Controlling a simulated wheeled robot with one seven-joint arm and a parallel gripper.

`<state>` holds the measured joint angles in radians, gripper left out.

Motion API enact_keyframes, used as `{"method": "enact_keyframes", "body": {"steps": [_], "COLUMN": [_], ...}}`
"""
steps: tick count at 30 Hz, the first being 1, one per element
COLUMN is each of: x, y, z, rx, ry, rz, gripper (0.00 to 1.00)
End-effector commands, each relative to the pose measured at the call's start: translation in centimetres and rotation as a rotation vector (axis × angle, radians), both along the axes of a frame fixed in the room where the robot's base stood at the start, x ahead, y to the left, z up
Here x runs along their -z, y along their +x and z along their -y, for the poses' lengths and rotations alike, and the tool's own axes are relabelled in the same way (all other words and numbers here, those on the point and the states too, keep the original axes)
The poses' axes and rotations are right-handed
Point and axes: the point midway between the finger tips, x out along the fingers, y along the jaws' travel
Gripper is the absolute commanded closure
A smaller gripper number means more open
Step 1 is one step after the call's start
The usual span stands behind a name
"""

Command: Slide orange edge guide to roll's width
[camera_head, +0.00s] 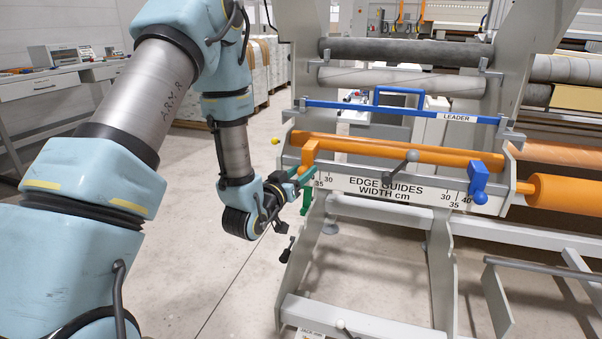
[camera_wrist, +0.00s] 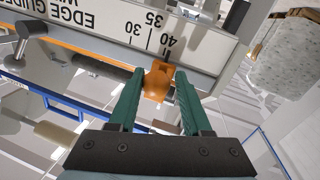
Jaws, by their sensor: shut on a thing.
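The orange edge guide (camera_head: 308,156) sits at the left end of the grey rail, in front of the orange roll (camera_head: 400,151). In the wrist view the orange guide (camera_wrist: 158,80) lies between the green fingers of my gripper (camera_wrist: 158,74), close to the 40 mark on the upside-down scale. My gripper (camera_head: 303,182) is shut on the guide from the front left. The white width scale (camera_head: 345,185) runs along the rail. A blue edge guide (camera_head: 477,181) sits near the rail's right end. The guide's lower part is partly hidden by my fingers in the head view.
Above the roll are a blue leader bar (camera_head: 400,110) with a handle and two grey rollers. The frame's side plate is close to my gripper's left. Floor in front is clear.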

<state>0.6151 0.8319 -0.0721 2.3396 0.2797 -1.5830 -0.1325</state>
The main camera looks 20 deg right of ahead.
Motion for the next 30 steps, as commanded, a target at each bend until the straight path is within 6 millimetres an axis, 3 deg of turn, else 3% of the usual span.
{"method": "enact_keyframes", "body": {"steps": [11,12,16,25,30], "x": [0.0,0.0,0.0,0.0,0.1], "y": [-0.9,-0.9,-0.8,-0.8,-1.9], "z": [0.8,0.9,0.8,0.6,-0.9], "rx": [0.007,0.007,0.005,0.003,0.002], "ry": [-0.002,-0.002,-0.002,-0.001,-0.001], "rz": [-0.002,-0.002,-0.001,0.0,-0.002], "gripper": [1.0,0.47,0.32,0.31,0.31]}}
